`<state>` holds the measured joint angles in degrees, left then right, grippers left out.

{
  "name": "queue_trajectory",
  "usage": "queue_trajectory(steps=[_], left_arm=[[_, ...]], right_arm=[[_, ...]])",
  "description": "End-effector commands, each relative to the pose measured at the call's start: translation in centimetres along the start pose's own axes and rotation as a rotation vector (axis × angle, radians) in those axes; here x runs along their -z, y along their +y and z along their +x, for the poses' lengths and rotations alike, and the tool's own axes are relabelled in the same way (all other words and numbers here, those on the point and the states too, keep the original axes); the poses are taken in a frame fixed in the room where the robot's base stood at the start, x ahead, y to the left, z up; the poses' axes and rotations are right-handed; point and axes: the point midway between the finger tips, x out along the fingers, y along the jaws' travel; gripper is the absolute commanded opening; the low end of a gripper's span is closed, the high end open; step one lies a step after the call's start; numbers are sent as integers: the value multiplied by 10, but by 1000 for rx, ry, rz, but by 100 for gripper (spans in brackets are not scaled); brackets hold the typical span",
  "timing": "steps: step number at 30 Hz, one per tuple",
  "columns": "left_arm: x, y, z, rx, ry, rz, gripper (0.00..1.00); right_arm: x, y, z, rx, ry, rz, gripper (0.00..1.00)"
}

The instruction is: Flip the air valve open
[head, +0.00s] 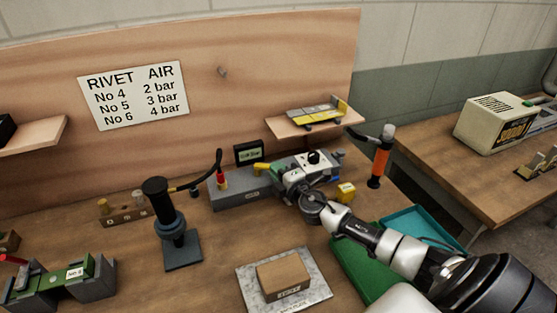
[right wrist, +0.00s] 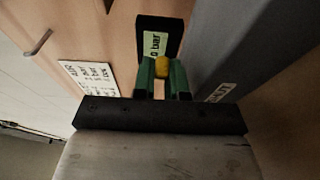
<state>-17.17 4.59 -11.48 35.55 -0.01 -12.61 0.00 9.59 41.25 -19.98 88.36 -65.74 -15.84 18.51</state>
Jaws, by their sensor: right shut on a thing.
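The air valve's yellow lever (head: 259,168) shows at the grey air unit (head: 232,190) against the back board. My right gripper (head: 272,171) reaches it from the right and is shut on it. In the right wrist view, the yellow lever tip (right wrist: 162,66) sits between the green fingers of my right gripper (right wrist: 163,80). The rest of the lever is hidden by the fingers. A small display (head: 248,153) stands behind; in the right wrist view its screen (right wrist: 153,45) ends in "0 bar". My left gripper is not in view.
A red fitting with a hose (head: 221,178) stands left of the lever. A dark tool on a stand (head: 170,220) is further left. A metal plate (head: 246,276) bearing a brown block lies in front. An orange-handled tool (head: 380,160) and green tray (head: 350,262) are at right.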

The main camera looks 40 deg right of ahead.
Motion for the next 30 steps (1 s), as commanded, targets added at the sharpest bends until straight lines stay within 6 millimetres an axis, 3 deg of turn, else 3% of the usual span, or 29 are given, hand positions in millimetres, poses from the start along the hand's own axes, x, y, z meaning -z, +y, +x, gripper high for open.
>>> queue_trajectory(steps=[1, 7, 16, 30], left_arm=[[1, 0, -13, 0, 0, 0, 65], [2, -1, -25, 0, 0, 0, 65], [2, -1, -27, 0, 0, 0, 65], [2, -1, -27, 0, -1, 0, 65]], right_arm=[[4, 4, -2, 4, -30, 8, 0], [10, 1, -5, 3, -159, 7, 0], [18, -1, -8, 2, -293, 2, 0], [19, -2, -9, 2, -327, -1, 0]])
